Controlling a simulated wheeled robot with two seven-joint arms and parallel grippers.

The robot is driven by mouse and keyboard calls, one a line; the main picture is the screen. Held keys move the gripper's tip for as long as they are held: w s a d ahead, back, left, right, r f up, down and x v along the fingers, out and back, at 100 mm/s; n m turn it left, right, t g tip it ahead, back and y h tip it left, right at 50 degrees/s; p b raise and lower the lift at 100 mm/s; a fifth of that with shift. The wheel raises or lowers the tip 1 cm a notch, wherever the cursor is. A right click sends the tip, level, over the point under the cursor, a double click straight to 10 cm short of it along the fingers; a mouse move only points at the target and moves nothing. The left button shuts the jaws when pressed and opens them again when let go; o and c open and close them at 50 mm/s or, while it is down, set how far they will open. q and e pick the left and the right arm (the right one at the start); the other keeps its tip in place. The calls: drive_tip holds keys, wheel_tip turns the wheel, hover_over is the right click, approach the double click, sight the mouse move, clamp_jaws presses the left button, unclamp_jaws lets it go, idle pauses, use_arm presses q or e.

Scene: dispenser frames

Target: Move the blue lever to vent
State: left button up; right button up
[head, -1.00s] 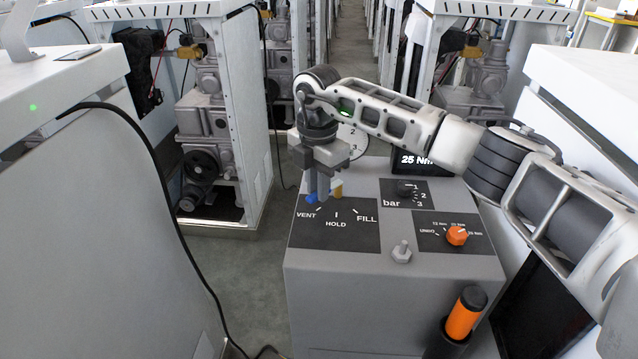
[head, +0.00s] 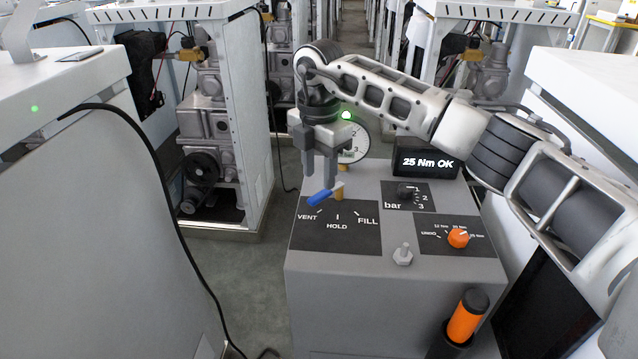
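The blue lever (head: 321,198) sits on a brass-coloured pivot on the dark valve plate (head: 337,238) of the grey cart. Its blue end points left and slightly toward me, toward the VENT mark (head: 307,217), away from HOLD and FILL. My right gripper (head: 320,179) hangs fingers-down just above and behind the lever. Its two fingers are apart with nothing seen between them, and it looks clear of the lever. My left gripper is not in view.
A gauge (head: 355,143) stands partly hidden behind my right gripper. A display (head: 425,163) reads "25 Nm OK". A bar knob (head: 405,190), an orange knob (head: 457,237), a bolt (head: 403,254) and an orange-handled tool (head: 466,316) are to the right.

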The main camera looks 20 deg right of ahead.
sight(319, 194)
wheel_tip(319, 194, up, 12)
idle(0.3)
idle(0.3)
